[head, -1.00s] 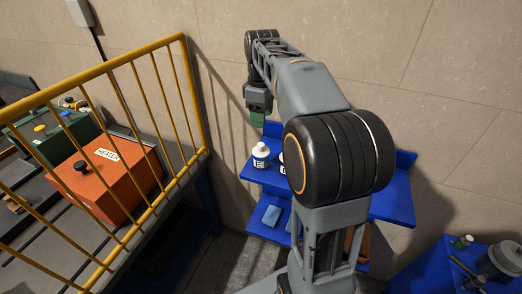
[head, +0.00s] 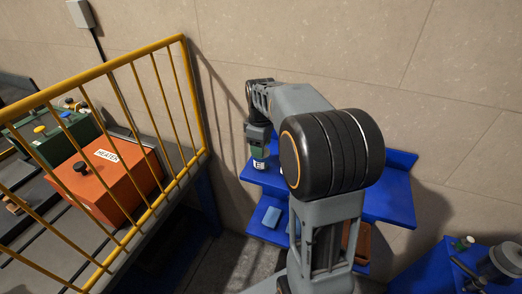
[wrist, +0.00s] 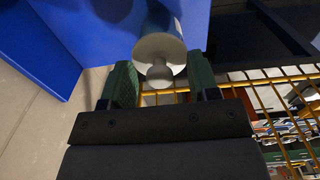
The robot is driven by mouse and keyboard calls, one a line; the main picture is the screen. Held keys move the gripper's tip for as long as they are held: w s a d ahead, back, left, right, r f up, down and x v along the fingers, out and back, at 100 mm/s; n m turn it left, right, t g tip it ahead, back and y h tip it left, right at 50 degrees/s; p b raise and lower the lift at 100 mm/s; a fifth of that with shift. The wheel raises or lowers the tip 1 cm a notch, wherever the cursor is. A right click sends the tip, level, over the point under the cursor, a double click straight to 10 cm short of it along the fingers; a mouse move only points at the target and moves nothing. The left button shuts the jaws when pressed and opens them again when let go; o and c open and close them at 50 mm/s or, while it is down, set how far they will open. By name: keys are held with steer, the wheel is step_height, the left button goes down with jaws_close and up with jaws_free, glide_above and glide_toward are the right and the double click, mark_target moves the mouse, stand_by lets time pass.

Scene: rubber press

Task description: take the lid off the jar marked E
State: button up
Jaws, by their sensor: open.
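A small white jar (head: 259,164) stands on the upper blue shelf in the head view, with part of a dark-marked label showing; I cannot read the letter for sure. My gripper (head: 259,148) points down over its top. In the wrist view, the pale round lid (wrist: 158,48) with its knob sits on the jar, between the two green fingers of my gripper (wrist: 160,88). The fingers are open, one on each side of the knob. I cannot tell whether they touch the lid.
The blue shelf unit (head: 397,190) stands against the wall, partly behind my arm. A light blue block (head: 271,216) lies on its lower shelf. A yellow railing (head: 157,62) and an orange heater box (head: 112,180) are at left. A blue bench (head: 425,272) is at lower right.

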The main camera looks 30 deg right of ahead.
steer(key=shift+f, duration=0.1)
steer(key=c, duration=1)
